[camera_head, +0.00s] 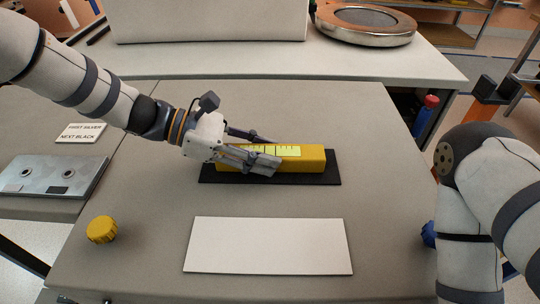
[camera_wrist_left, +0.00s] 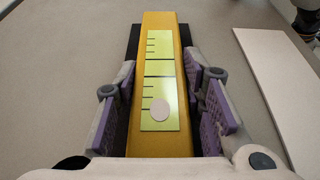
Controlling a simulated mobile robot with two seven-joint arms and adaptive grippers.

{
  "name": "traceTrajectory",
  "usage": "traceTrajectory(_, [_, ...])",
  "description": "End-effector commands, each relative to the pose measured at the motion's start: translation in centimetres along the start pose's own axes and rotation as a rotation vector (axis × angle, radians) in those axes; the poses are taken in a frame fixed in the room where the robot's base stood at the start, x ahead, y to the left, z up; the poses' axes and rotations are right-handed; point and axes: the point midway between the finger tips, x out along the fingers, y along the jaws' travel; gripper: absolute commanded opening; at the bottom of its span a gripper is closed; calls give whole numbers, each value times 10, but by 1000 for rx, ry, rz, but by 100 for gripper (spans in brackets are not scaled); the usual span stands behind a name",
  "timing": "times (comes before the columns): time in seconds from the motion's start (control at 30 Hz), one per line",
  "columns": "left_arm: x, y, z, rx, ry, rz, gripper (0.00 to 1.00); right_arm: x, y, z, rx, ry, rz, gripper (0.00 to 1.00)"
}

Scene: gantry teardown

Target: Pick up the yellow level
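The yellow level (camera_head: 312,157) is a long yellow bar with a pale green, black-marked face. It lies on a black mat (camera_head: 330,181) on the grey table. My left gripper (camera_head: 265,150) reaches over its left part from the left. In the left wrist view, the level (camera_wrist_left: 158,30) runs lengthwise between the two purple-padded fingers of my left gripper (camera_wrist_left: 162,95). The fingers are open, one on each side, with narrow gaps to the level. A pale round spot shows on its green face. My right arm is at the right edge; its gripper is out of view.
A white panel (camera_head: 268,246) lies in front of the level. A yellow knob (camera_head: 102,229) stands at the front left. A metal plate (camera_head: 52,176) and a lettered sign (camera_head: 81,133) lie on the left. A round device (camera_head: 365,25) sits on the rear bench.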

Motion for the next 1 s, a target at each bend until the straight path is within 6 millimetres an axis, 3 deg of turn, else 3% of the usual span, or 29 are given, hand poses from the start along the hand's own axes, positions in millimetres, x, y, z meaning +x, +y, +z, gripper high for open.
traceTrajectory(0.37, [-2, 1, 5, 2, -3, 1, 0, -1, 0, 0, 0, 2, 0, 40])
traceTrajectory(0.57, [-14, 1, 34, 8, -4, 3, 0, -7, 0, -3, 0, 18, -1, 40])
traceTrajectory(0.8, [-39, -53, 100, 20, -7, 6, 0, -39, -1, -21, 1, 111, -5, 40])
traceTrajectory(1.0, [-44, -110, 118, 14, -6, 4, 0, -58, -2, -31, 1, 169, -7, 40])
